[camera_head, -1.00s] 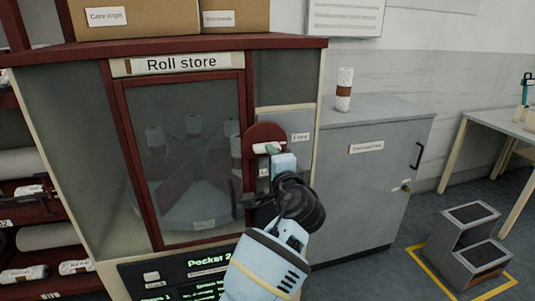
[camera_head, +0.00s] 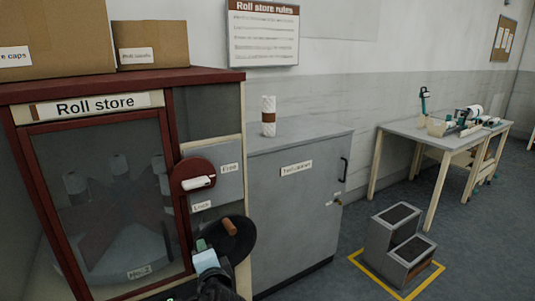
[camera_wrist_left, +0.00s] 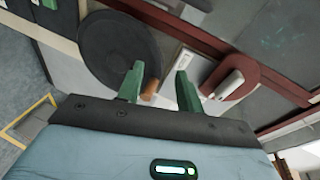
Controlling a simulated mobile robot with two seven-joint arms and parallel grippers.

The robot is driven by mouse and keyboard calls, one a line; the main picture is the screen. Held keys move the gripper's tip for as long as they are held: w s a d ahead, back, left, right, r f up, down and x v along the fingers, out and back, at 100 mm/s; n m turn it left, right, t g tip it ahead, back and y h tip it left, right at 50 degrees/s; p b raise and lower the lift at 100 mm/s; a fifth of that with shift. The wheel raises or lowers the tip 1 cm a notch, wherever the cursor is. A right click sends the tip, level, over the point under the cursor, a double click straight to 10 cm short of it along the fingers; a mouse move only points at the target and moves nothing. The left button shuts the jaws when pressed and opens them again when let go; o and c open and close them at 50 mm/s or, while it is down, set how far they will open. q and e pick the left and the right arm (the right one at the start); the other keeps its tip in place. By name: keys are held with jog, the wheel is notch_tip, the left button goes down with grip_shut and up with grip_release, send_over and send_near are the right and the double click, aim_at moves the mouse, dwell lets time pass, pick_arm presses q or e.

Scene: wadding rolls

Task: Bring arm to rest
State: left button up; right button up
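My left gripper (camera_head: 203,246) is at the bottom of the head view, below the red disc with the white lever. In the left wrist view its green fingers (camera_wrist_left: 160,82) are apart with nothing held between them. The white lever (camera_head: 198,182) lies nearly level on the red disc, between the labels Free and Lock; it also shows in the left wrist view (camera_wrist_left: 229,83). A black handwheel (camera_head: 236,238) with a brown knob (camera_head: 229,227) is just beside the gripper. Whether they touch is unclear. My right gripper is not in view.
The glass-fronted roll store (camera_head: 108,190) stands at left. A grey cabinet (camera_head: 295,215) bears an upright white roll (camera_head: 268,114) with a brown band. Grey steps (camera_head: 398,245) stand inside yellow floor marking. A workbench (camera_head: 425,132) is at right; floor between is clear.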

pick_arm(q)
jog(key=s+a+f+n+g+h+p, duration=0.1)
jog(key=s+f+n+g+h+p, duration=0.3)
jog(key=s+f, duration=1.6)
jog(key=s+f+n+h, duration=0.2)
jog(key=s, duration=1)
jog(key=s+a+f+n+g+h, duration=0.1)
jog(key=s+f+n+h, duration=0.1)
jog(key=s, duration=1)
jog(key=shift+s+a+f+n+h, duration=0.2)
jog(key=shift+s+f+n+h, duration=0.1)
jog(key=shift+n, duration=0.3)
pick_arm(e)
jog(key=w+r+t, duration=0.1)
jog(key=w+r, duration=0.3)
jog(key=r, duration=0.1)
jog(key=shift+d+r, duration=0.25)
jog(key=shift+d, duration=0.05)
